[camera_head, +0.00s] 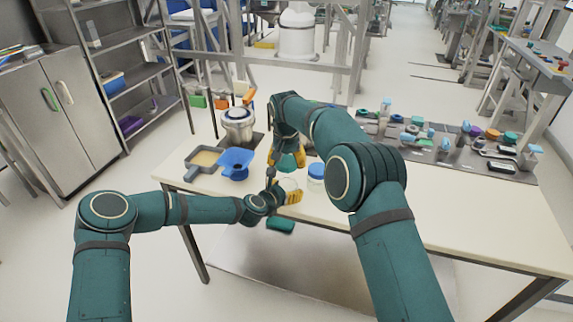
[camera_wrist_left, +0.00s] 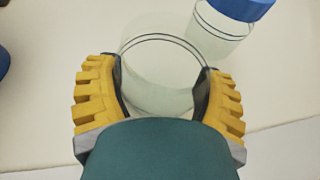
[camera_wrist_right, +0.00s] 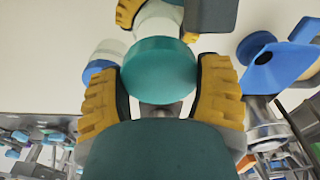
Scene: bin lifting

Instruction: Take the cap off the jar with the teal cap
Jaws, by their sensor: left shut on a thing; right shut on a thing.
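The clear jar (camera_head: 289,184) stands upright at the table's front. My left gripper (camera_head: 289,194) is shut around its body; in the left wrist view the jar (camera_wrist_left: 163,75) sits between both fingers, with no teal cap on it in sight. My right gripper (camera_head: 299,157) is above the jar, pointing down. In the right wrist view the teal cap (camera_wrist_right: 160,72) is between its shut fingers. The jar (camera_wrist_right: 157,24) shows beyond the cap, offset from it, so they look apart.
A jar with a blue cap (camera_head: 317,172) stands close to the right. A blue funnel-like container (camera_head: 235,163), a grey tray (camera_head: 205,159) and a metal pot (camera_head: 238,124) are to the left. Many small items lie along the back right. The table's front right is clear.

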